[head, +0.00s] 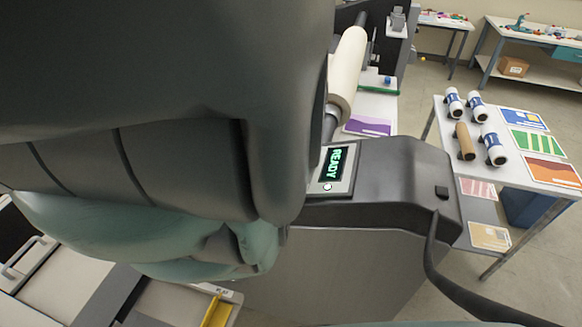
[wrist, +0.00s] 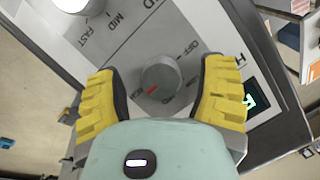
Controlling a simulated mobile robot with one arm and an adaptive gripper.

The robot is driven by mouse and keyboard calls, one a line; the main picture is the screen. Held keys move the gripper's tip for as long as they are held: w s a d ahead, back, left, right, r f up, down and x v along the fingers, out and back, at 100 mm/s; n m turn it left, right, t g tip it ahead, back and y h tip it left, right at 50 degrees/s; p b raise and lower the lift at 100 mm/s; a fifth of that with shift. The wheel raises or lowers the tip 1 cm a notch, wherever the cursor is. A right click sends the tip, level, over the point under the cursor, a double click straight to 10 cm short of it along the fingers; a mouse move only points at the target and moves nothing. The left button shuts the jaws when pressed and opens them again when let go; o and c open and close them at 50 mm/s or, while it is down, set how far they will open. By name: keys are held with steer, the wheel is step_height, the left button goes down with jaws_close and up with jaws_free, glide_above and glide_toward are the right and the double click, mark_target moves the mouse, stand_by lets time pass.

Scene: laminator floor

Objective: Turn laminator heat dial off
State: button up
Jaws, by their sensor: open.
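In the wrist view, a round grey dial (wrist: 161,77) with a red pointer mark sits on the light grey control panel (wrist: 140,45). The red mark is on the dial's lower left part, away from the printed OFF above right of the dial. The label next to the mark is too small to read surely. My gripper (wrist: 160,80) is open, with one yellow finger on each side of the dial. Gaps show between fingers and dial. In the head view, my arm hides the dial and gripper; the laminator's READY display (head: 336,165) is lit green.
A second knob (wrist: 82,4) is partly in view at the wrist view's upper left, near FAST and MID labels. In the head view, a white roll (head: 347,72) is on the laminator, and a side table (head: 497,168) with rolls and sheets stands right.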

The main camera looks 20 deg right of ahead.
steer(key=shift+f, duration=0.3)
steer(key=shift+w, duration=0.1)
steer(key=c, duration=1.2)
